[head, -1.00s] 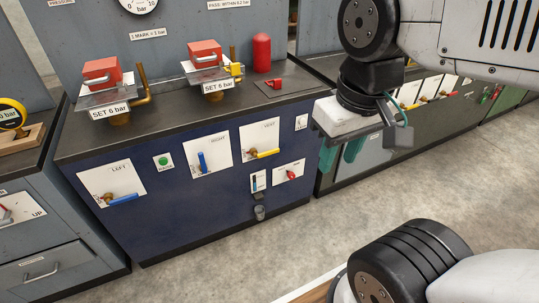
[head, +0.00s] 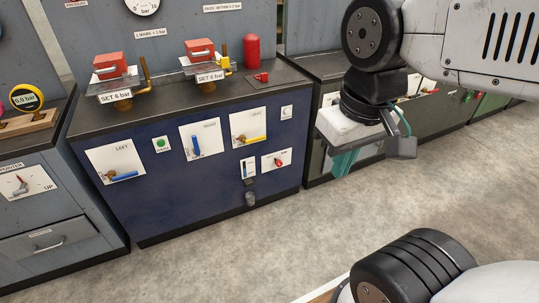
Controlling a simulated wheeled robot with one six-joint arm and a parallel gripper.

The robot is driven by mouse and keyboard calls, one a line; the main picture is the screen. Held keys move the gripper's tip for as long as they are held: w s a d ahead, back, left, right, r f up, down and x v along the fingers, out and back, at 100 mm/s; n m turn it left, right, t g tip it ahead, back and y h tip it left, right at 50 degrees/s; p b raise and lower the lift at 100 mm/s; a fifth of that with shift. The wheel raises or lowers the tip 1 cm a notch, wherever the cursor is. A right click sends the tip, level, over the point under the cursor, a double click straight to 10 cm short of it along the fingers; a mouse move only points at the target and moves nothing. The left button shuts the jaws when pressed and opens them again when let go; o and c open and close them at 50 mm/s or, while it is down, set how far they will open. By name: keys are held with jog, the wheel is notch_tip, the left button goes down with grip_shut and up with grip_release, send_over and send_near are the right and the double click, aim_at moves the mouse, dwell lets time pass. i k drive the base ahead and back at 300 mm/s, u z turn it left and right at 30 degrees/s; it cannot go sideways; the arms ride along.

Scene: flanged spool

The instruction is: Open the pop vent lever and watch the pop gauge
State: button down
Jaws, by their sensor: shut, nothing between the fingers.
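The vent lever is a yellow handle (head: 255,139) on a white plate at the right of the blue cabinet's front. It lies nearly level, pointing right. A round white dial gauge marked bar (head: 143,5) is on the back panel, cut by the top edge; its reading is not clear, and I cannot tell whether it is the pop gauge. My gripper (head: 342,170) hangs right of the cabinet front, apart from the vent lever. Its teal fingers are shut and empty, partly hidden by the white gripper body.
Blue levers sit on the left plate (head: 122,177) and right plate (head: 197,146). A green button (head: 160,143) and a red knob (head: 279,162) share the front. Two red-topped valves and a red cylinder (head: 252,52) stand on top. Grey floor before the cabinet is clear.

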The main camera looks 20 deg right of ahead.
aim_at(241, 138)
jog(key=u, duration=0.4)
jog(key=i, duration=1.15)
jog(key=u, duration=0.05)
